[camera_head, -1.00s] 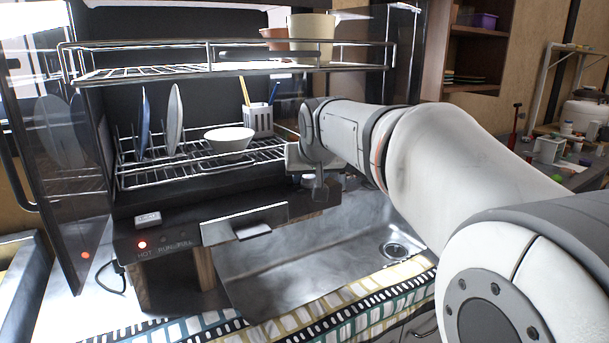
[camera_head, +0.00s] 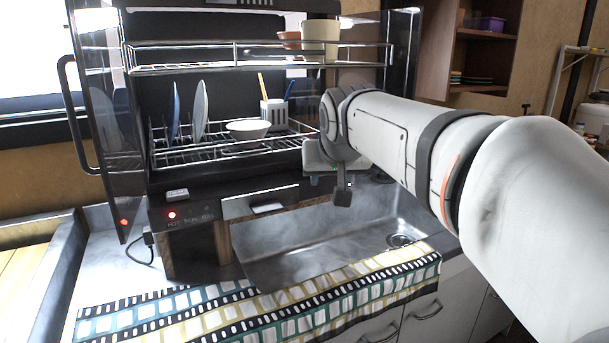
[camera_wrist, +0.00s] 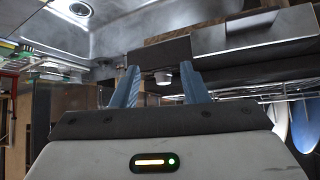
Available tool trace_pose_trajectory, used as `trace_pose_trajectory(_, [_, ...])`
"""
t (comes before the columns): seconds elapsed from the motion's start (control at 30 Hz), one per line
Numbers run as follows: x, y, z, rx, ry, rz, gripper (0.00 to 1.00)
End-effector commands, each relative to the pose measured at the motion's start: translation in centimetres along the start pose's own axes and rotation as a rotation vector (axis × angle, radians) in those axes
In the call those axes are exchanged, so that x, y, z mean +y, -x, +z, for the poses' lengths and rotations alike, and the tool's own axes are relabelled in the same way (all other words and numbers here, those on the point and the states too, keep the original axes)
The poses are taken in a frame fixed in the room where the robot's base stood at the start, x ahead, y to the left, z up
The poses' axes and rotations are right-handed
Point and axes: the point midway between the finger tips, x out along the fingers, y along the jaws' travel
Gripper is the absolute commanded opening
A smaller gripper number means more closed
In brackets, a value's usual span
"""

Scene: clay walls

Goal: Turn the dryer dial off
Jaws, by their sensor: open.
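The dish dryer (camera_head: 160,211) is a dark cabinet with an open glass door and wire racks. A small pale round knob (camera_wrist: 163,78), which looks like the dial, shows in the wrist view beyond and between my fingers. My gripper (camera_wrist: 160,68) is open, its two blue-grey fingers apart with nothing between them. They are pointed at the knob, apparently short of it.
A metal sink (camera_head: 320,245) lies below the dryer, with a patterned cloth (camera_head: 270,296) along the front. The racks hold plates (camera_head: 200,110), a white bowl (camera_head: 248,129) and a utensil holder (camera_head: 273,115). The glass door (camera_head: 108,130) stands open at left.

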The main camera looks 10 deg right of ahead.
Motion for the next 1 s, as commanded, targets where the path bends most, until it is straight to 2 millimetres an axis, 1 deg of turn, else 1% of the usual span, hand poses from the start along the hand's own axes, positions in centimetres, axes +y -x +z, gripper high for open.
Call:
trace_pose_trajectory(0.23, [-0.1,0.0,0.0,0.0,0.001,-0.001,0.4])
trace_pose_trajectory(0.33, [0.0,0.4,0.2,-0.013,0.003,-0.001,0.4])
trace_pose_trajectory(0.37, [0.0,0.7,0.4,-0.022,0.004,-0.001,0.4])
trace_pose_trajectory(0.47, [0.3,2.0,1.8,-0.078,0.013,0.0,0.4])
trace_pose_trajectory(0.57, [0.7,3.8,4.6,-0.168,0.025,-0.002,0.4])
trace_pose_trajectory(0.8, [1.4,8.6,13.2,-0.402,0.055,-0.017,0.4])
trace_pose_trajectory(0.9, [1.6,10.1,16.3,-0.476,0.063,-0.024,0.4])
trace_pose_trajectory(1.0, [1.7,11.2,18.5,-0.527,0.068,-0.031,0.4])
